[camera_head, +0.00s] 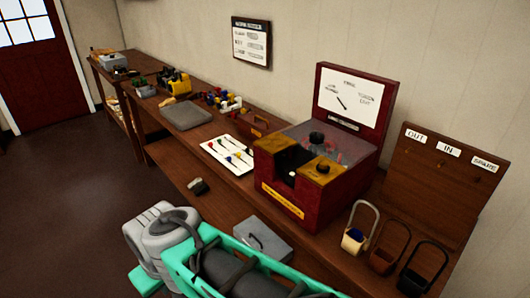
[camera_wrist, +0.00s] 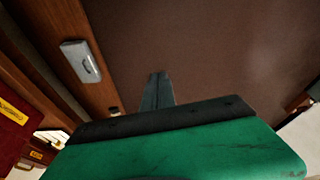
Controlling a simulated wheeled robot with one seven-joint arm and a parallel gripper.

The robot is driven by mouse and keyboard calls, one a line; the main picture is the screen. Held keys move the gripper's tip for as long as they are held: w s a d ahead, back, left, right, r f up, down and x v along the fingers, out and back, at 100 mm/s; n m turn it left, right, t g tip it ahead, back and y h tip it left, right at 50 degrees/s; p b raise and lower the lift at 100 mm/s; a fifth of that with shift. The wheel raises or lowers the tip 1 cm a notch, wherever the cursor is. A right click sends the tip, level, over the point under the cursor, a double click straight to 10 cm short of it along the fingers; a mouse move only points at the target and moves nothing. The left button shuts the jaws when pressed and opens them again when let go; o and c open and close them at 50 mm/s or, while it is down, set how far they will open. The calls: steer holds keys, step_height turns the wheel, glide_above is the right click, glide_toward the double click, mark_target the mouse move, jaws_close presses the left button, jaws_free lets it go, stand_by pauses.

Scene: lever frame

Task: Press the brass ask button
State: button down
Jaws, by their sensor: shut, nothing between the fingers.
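A dark red box (camera_head: 283,207) stands on the bench, with brass-coloured top panels (camera_head: 322,169), black round knobs and a yellow label on its front. Its upright back board holds a white dial card (camera_head: 349,97). I cannot make out for certain which part is the brass ask button. In the wrist view part of the red box (camera_wrist: 10,138) shows at the left edge. My gripper (camera_wrist: 158,76) is shut and empty, over the brown floor and apart from the box. Its fingers cannot be made out in the head view.
A grey case with a handle (camera_head: 262,240) lies below the box's front; it also shows in the wrist view (camera_wrist: 82,61). Handled containers (camera_head: 358,236) stand right of the box, before a wooden board (camera_head: 430,185). A white card with levers (camera_head: 228,155) lies left. Open floor (camera_head: 70,195) is at left.

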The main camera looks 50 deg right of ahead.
steer(key=w+d+r+m+t+h+p, duration=0.1)
steer(key=w+d+r+p, duration=0.2)
steer(key=d, duration=0.4)
steer(key=w+d+r+m+h, duration=0.1)
steer(key=w+d+r+m, duration=0.15)
steer(key=d+r, duration=0.3)
step_height(320, 180, up, 15)
steer(key=m+g+h+p, duration=0.4)
steer(key=m+h+p, duration=0.1)
steer(key=h+p, duration=0.15)
glide_above(322, 164)
steer(key=shift+d+f+h+b, duration=0.1)
steer(key=shift+f+h+b, duration=0.05)
steer(key=shift+h+b, duration=0.25)
step_height(322, 164, down, 9)
steer(key=b, duration=0.6)
steer(key=shift+b, duration=0.3)
